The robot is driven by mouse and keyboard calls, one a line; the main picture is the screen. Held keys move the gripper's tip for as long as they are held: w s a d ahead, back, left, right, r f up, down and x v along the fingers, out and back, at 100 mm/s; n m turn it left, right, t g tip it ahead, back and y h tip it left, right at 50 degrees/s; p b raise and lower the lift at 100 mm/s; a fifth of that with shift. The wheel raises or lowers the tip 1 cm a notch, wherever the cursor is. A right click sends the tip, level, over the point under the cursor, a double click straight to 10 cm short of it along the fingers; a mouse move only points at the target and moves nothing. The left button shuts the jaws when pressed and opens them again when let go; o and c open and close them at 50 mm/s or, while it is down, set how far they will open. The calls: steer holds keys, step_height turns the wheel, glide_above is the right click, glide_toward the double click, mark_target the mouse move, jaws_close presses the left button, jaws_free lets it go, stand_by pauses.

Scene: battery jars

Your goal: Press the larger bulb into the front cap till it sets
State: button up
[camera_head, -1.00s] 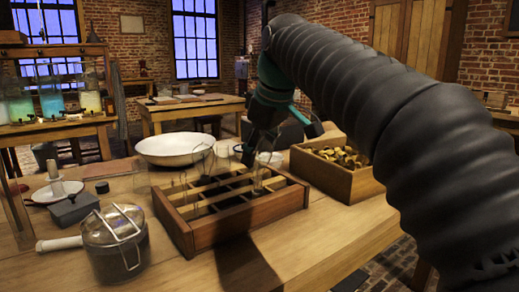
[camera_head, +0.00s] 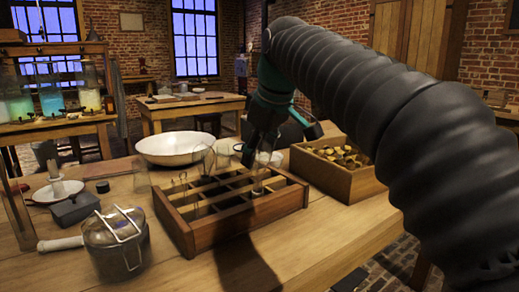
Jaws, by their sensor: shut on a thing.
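My gripper (camera_head: 251,157), dark with a teal wrist, points down over the back right part of a wooden divided crate (camera_head: 250,226). It is shut on a clear glass bulb (camera_head: 258,183), which shows faintly below the fingers at the crate's right compartments. The fingers and the bulb's upper part are hard to make out. Other clear glass pieces stand at the crate's left and back, one a taller glass (camera_head: 207,160). I cannot make out the front cap or whether the bulb touches it.
A wooden box (camera_head: 347,184) of brass-coloured pieces stands right of the crate. A lidded metal pot (camera_head: 115,245), a grey block (camera_head: 75,208) and a white dish (camera_head: 42,196) are at left. The front right tabletop is clear.

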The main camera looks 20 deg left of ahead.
mark_target(258, 195)
steer(key=shift+f, duration=1.15)
stand_by(5.3)
steer(key=o, duration=1.1)
